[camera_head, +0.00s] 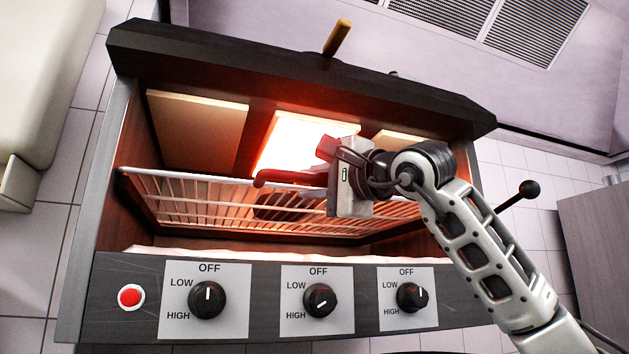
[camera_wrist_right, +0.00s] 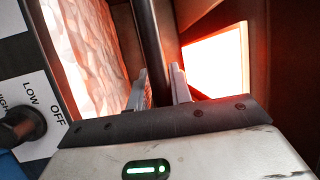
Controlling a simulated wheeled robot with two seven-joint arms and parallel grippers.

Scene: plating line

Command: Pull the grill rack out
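The grill rack (camera_head: 190,188) is a pale wire rack lying inside the dark open-fronted grill, lit orange from above. My right gripper (camera_head: 308,170) reaches in from the right and is at the middle of the rack, where a dark bar-like handle (camera_head: 275,178) shows, lit red. In the right wrist view a dark bar (camera_wrist_right: 150,35) runs between the two fingers of my right gripper (camera_wrist_right: 161,86). The fingers lie close on both sides of it and look shut on it. The gripper hides part of the rack. My left gripper is not in view.
A bright heating panel (camera_head: 295,145) glows behind the rack, between duller panels. The front panel carries a red button (camera_head: 131,297) and several knobs, one labelled at left (camera_head: 207,299). A black-knobbed lever (camera_head: 528,190) sticks out at the right. Tiled floor surrounds the grill.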

